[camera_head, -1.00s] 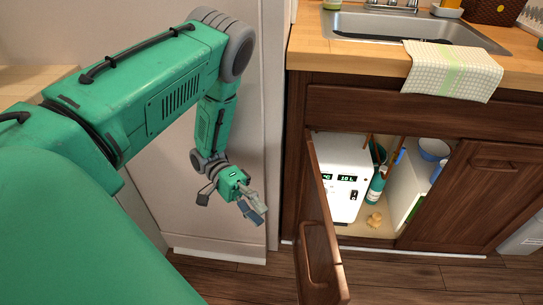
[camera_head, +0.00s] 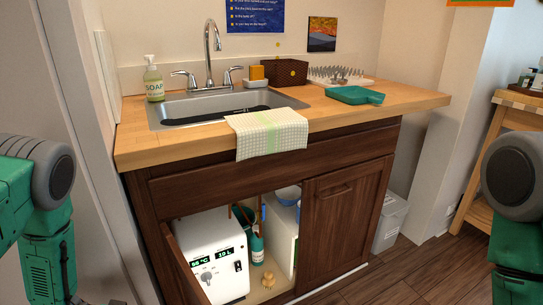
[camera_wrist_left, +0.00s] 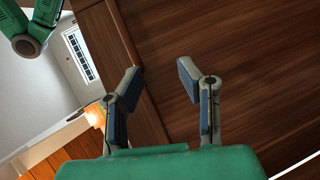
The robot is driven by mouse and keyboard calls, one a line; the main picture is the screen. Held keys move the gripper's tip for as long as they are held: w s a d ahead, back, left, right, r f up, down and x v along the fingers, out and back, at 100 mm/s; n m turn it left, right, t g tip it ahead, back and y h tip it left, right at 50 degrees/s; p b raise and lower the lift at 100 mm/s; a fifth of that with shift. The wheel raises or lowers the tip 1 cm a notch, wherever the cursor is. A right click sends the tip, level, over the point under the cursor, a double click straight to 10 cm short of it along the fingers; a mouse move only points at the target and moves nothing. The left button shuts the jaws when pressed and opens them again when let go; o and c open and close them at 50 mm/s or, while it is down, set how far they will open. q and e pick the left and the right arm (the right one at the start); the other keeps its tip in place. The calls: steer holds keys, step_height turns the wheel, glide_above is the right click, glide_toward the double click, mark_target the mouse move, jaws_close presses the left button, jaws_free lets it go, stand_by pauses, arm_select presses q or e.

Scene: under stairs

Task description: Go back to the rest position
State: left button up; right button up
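My left gripper (camera_wrist_left: 159,78) shows in the left wrist view with its two fingers apart and nothing between them. Behind the fingers is a dark wooden surface. In the head view my left arm (camera_head: 45,215) hangs down at the left edge, and its gripper is out of the picture. My right arm (camera_head: 515,210) hangs at the right edge, and its gripper is out of view. The left arm is left of the sink cabinet (camera_head: 340,215), apart from it in the picture.
The cabinet door (camera_head: 185,270) stands open. Inside are a white boiler box (camera_head: 210,255), a teal bottle (camera_head: 257,248) and a small yellow object (camera_head: 268,280). A towel (camera_head: 267,135) hangs over the counter (camera_head: 410,98) edge. A white bin (camera_head: 390,222) stands right of the cabinet.

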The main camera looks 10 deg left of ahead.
arm_select(q)
step_height(320, 180, down, 6)
steer(key=d+n+t+y, duration=0.1)
steer(key=d+t+y, duration=0.1)
steer(key=t+y, duration=0.3)
steer(key=s+a+f+g+y, duration=0.2)
steer(key=s+f+g+y, duration=0.15)
steer(key=s+y, duration=0.4)
steer(key=s+a+r+m+g+y, duration=0.15)
steer(key=s+g, duration=0.25)
steer(key=s, duration=0.7)
step_height(320, 180, up, 6)
steer(key=w+p, duration=0.2)
steer(key=p, duration=0.4)
steer(key=shift+d+m+t+y, duration=0.35)
steer(key=shift+d+y, duration=0.05)
